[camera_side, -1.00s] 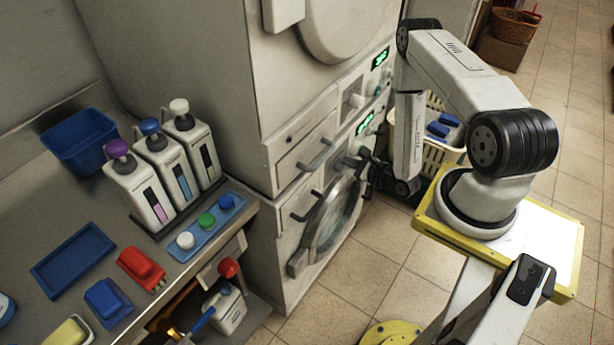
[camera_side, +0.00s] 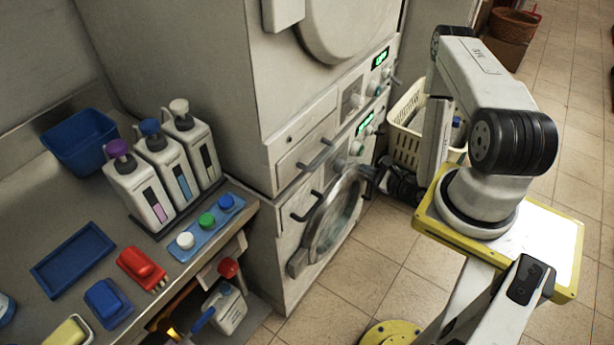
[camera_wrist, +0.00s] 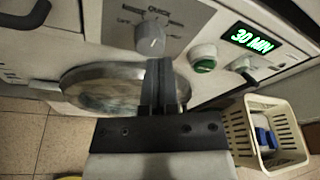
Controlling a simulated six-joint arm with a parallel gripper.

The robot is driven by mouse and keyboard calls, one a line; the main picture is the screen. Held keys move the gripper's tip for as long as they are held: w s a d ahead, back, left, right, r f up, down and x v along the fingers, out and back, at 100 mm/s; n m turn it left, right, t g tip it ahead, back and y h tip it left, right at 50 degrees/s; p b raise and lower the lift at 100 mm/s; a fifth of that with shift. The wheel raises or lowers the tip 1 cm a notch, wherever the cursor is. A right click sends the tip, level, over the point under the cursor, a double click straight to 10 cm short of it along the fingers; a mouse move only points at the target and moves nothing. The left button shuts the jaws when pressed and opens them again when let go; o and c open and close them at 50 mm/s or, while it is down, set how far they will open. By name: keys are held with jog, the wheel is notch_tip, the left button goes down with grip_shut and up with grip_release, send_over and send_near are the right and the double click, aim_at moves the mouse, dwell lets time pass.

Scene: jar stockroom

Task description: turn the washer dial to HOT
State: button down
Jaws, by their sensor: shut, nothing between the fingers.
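The washer dial (camera_wrist: 151,38) is a pale round knob on a grey panel in the wrist view. Small labels arc above it; QUICK is the clearest, and the others are too blurred to read surely. I cannot tell which label the dial points to. In the side view the dial (camera_side: 356,148) is small, on the front of the lower machine, the washer (camera_side: 283,225). My gripper (camera_wrist: 158,65) is shut and empty, its fingertips just below the dial in the wrist picture. It appears apart from the dial. In the side view my gripper (camera_side: 374,174) is dark, near the round door.
A green button (camera_wrist: 203,62), another knob (camera_wrist: 240,64) and a display reading 30 MIN (camera_wrist: 251,39) lie right of the dial. The round door (camera_wrist: 105,88) is below. A cream basket (camera_wrist: 243,135) stands on the floor. A counter with bottles (camera_side: 150,180) is at left.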

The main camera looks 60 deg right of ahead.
aim_at(341, 167)
jog(key=shift+s, duration=0.25)
jog(key=shift+s+a+f, duration=0.25)
jog(key=shift+a+f, duration=0.2)
jog(key=shift+a, duration=0.2)
jog(key=shift+s+a+f, duration=0.2)
jog(key=shift+a+f, duration=0.2)
jog(key=shift+a, duration=0.2)
jog(key=shift+w, duration=0.15)
jog(key=shift+w, duration=3.35)
jog(key=shift+d+f, duration=0.15)
jog(key=shift+d, duration=0.1)
